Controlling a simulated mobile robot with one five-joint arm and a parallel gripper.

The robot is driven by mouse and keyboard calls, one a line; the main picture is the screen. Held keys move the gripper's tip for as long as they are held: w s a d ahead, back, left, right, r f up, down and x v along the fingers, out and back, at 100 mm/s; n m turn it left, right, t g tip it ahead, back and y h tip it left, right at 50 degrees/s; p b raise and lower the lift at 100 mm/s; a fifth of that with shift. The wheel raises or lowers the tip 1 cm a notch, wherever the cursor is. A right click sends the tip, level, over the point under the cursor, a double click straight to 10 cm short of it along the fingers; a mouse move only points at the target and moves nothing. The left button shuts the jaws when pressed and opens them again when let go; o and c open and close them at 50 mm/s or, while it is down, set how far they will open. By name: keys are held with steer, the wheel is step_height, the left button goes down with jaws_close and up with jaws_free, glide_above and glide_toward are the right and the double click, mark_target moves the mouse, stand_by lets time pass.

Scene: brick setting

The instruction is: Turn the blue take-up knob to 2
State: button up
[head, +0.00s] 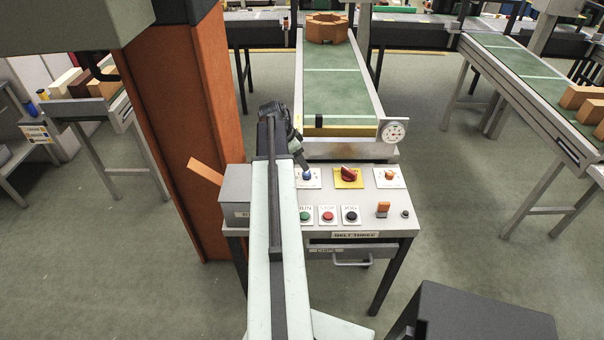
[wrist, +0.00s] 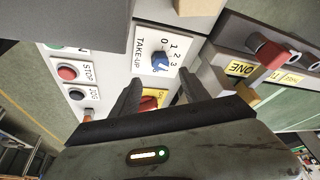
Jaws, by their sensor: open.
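The blue take-up knob (head: 307,174) is at the back left of the control panel (head: 340,235). In the wrist view the knob (wrist: 160,62) sits on a white plate (wrist: 148,45) marked TAKE-UP with a scale of 0 to 3. Which number it points to is too small to tell. My gripper (wrist: 160,77) is open, its two dark fingers either side of the knob in the picture, apart from it and with nothing between them. In the head view my gripper (head: 303,165) is by the knob, partly hidden by my arm.
A red knob (head: 348,174) on a yellow plate and an orange knob (head: 390,174) stand right of it. Green (head: 305,216), red (head: 327,216) and black (head: 350,215) buttons lie in front. A box with an orange lever (head: 205,171) is left; a green belt (head: 342,85) is behind.

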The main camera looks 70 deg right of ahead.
mark_target(306, 173)
steer(key=b+x, duration=0.6)
steer(key=x, duration=0.1)
steer(key=shift+w+f, duration=0.15)
steer(key=shift+f, duration=0.15)
steer(key=shift+r, duration=0.15)
jaws_close()
